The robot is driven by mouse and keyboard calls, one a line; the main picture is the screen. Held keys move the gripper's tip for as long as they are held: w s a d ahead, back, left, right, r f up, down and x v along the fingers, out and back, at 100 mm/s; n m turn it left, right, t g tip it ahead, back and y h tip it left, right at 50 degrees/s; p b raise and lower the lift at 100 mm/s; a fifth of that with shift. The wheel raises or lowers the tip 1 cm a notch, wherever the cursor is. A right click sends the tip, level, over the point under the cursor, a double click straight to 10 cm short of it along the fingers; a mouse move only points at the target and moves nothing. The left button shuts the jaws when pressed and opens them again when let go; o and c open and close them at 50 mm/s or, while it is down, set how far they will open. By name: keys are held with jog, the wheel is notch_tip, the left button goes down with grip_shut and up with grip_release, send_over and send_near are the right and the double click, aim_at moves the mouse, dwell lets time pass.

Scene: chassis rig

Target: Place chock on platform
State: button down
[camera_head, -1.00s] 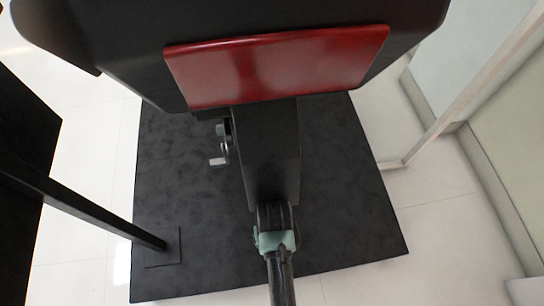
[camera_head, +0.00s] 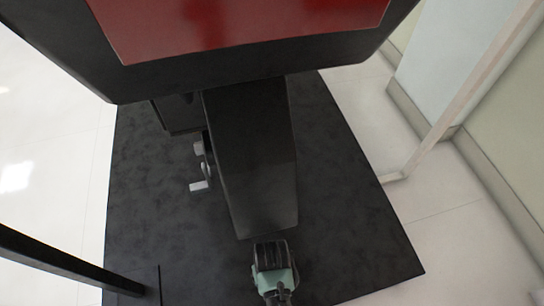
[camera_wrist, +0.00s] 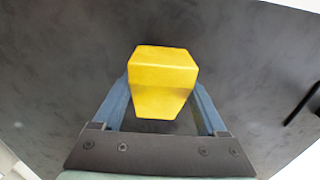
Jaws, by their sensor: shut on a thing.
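A yellow chock (camera_wrist: 163,95), a block with a narrower lower end, is held in my gripper (camera_wrist: 163,84) in the wrist view. The two blue fingers are shut on its left and right sides. Behind it spreads a dark mottled surface, apart from the chock as far as I can tell. In the head view a dark mottled slab (camera_head: 340,215), which looks like the platform, lies on the floor. A black and mint-green part of my arm (camera_head: 273,272) is above its near edge. The fingers and chock are not visible in that view.
A black machine with a red panel (camera_head: 240,20) overhangs the slab, on a dark column (camera_head: 252,165) with a grey crank (camera_head: 202,178). A black bar (camera_head: 60,262) crosses at lower left. A pale wall and post (camera_head: 470,85) stand at right. Pale floor (camera_head: 60,180) is clear at left.

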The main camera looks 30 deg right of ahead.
notch_tip(320, 180, down, 3)
jog(key=shift+r+b, duration=0.15)
jog(key=shift+b, duration=0.55)
jog(key=shift+r, duration=0.1)
grip_release()
jog(key=shift+f, duration=0.2)
notch_tip(320, 180, up, 12)
jog(key=p, duration=0.7)
jog(key=shift+r+p, duration=0.2)
jog(key=shift+p, duration=0.2)
